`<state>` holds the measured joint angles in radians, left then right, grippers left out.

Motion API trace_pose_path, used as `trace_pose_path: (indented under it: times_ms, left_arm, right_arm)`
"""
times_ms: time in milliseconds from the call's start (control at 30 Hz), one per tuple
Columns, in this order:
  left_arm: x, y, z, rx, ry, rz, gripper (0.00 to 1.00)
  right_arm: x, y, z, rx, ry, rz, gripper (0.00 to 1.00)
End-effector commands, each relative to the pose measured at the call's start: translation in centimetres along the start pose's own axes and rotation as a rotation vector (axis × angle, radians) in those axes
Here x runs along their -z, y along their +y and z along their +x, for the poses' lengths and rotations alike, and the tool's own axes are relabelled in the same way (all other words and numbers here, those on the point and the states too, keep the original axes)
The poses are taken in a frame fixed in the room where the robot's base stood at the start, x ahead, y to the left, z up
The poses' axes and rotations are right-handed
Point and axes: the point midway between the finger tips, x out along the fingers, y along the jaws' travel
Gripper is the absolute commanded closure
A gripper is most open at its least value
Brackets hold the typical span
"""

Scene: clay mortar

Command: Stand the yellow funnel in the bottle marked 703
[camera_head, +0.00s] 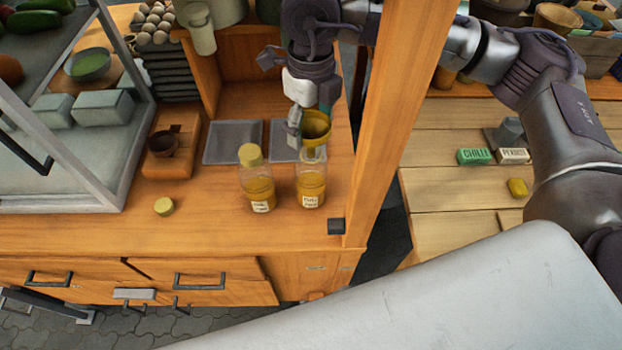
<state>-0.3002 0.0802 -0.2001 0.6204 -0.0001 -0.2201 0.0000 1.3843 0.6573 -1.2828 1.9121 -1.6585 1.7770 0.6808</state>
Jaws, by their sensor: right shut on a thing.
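The yellow funnel (316,126) is upright at the mouth of the right-hand clear bottle (311,186), which holds amber liquid. I cannot tell whether its spout is inside the neck or just above or behind it. My right gripper (295,131) is shut on the funnel at its left side, with the arm reaching in from above. A second bottle (257,188) with a yellow cap stands just left of it, also with amber liquid. Both bottles carry white labels too small to read, so I cannot tell which is 703. My left gripper is not in view.
A loose yellow cap (164,206) lies on the wooden counter left of the bottles. A brown cup (164,143) sits on a wooden block. Grey mats lie behind the bottles. A wooden post (391,120) rises close on the right. The front counter is mostly clear.

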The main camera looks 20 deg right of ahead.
Motion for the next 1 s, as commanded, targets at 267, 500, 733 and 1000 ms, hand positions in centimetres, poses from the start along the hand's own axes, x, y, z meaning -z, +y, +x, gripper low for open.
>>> trace_pose_path:
  times_ms: [267,500,733,1000]
  left_arm:
    - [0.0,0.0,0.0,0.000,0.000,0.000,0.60]
    - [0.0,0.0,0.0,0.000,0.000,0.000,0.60]
    - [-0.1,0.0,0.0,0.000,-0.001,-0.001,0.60]
    - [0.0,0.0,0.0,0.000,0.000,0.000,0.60]
  right_arm:
    - [0.0,0.0,0.0,0.000,0.000,0.000,0.08]
    - [0.0,0.0,0.0,0.000,0.000,0.000,0.00]
    - [-0.1,0.0,-0.6,0.000,-0.002,0.000,0.00]
    - [-0.1,0.0,-5.4,0.002,-0.005,0.001,0.00]
